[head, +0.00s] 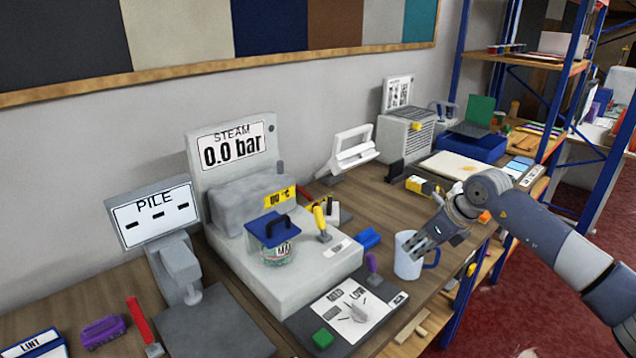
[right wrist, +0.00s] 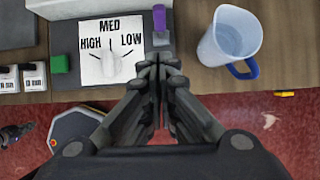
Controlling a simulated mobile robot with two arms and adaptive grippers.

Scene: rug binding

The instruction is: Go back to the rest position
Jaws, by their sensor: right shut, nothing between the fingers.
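My right gripper (head: 430,245) is shut and empty. In the head view its arm comes in from the right, and its fingers show in front of the white mug-like jug with a blue handle (head: 408,262). In the right wrist view the closed fingers (right wrist: 158,75) point at the table's front edge, between the dial card marked HIGH, MED, LOW (right wrist: 108,52) and the jug (right wrist: 229,45).
The steam unit (head: 315,280) with a blue-lidded jar (head: 273,245) stands mid-table. The PILE display (head: 152,216) is at left. A green block (head: 323,338) lies by the dial. Blue shelving (head: 575,70) stands at right.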

